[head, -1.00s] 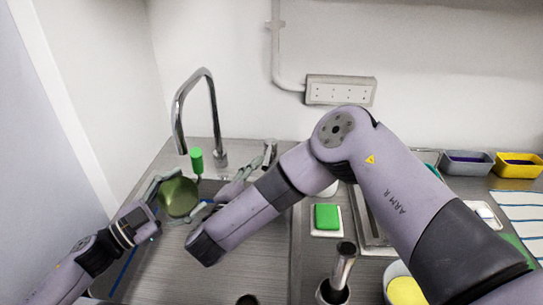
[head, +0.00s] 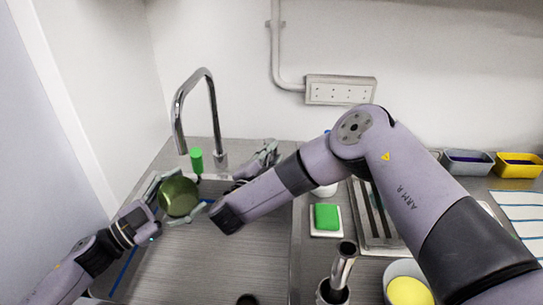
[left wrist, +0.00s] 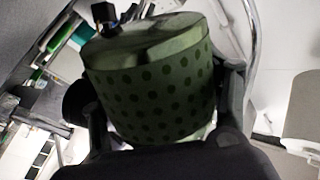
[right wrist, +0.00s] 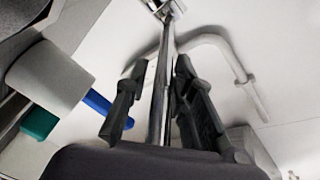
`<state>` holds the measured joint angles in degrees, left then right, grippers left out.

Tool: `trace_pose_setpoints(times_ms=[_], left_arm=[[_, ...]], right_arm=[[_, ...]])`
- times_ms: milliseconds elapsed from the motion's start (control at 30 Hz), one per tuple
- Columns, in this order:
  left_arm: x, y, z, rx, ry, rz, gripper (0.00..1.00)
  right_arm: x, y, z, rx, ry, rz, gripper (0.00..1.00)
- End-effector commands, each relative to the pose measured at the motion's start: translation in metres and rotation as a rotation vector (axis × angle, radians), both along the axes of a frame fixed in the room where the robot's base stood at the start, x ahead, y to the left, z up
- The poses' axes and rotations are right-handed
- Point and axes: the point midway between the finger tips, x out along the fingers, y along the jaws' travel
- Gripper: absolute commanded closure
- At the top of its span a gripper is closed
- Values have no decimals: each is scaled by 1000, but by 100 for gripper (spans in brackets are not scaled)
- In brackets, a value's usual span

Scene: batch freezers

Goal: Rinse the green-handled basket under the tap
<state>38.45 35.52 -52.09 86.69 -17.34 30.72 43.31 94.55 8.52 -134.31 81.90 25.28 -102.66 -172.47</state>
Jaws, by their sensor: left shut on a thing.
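The basket (head: 179,197) is a dark green, round vessel with a dotted wall, seen close up in the left wrist view (left wrist: 155,95). My left gripper (head: 178,201) is shut on it, with a finger on either side, and holds it over the sink area. A bright green grip (head: 196,160) stands upright just behind the basket; I cannot tell whether it joins it. The chrome tap (head: 214,115) arches above, its spout mouth above the basket in the picture. No water shows. My right gripper (head: 262,160) is open, right of the tap; a chrome pipe (right wrist: 160,90) appears between its fingers.
My right arm crosses the counter and hides part of it. A green sponge (head: 327,215), a metal tray (head: 372,235), a bowl with yellow contents (head: 394,271) and a steel cup (head: 335,291) are to the right. The wall stands close behind the tap.

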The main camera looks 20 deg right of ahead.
Motion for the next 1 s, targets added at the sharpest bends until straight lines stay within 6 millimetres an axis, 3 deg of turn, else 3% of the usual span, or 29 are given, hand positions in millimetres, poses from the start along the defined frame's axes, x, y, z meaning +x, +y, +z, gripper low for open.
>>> trace_pose_setpoints(times_ms=[300,1000], left_arm=[[0,0,1,-1,0,0,61],[0,0,1,-1,0,0,61]], right_arm=[[0,0,0,0,0,0,100],[-1,-2,-1,0,6,14,100]])
